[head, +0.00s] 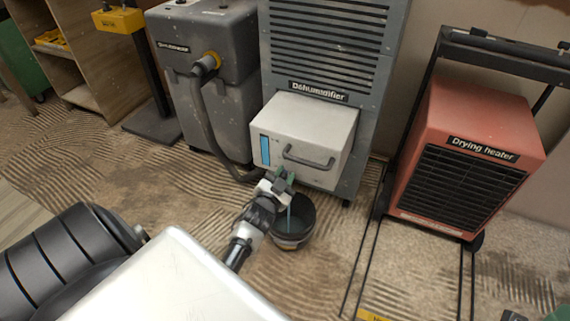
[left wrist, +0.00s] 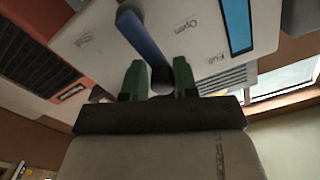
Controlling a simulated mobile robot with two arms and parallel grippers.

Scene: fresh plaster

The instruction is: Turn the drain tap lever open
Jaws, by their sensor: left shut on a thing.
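The drain tap lever (left wrist: 143,38) is a blue bar under the white tank (left wrist: 95,32) in the left wrist view. Its dark near end lies between the green fingers of my left gripper (left wrist: 159,80), which is shut on it. "Shut" and "Open" labels stand on the tank either side of the lever. In the head view my left gripper (head: 284,180) is just below the front of the white tank (head: 304,132) of the grey dehumidifier (head: 335,50); the lever is mostly hidden there. A thin pale blue streak shows above the bucket; I cannot tell if it is water.
A dark bucket (head: 302,217) stands on the floor below the tank, close to my left gripper. A red drying heater (head: 457,155) is at the right. A grey machine (head: 208,85) with a hose stands left. Bare floor (head: 150,190) lies at the left front.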

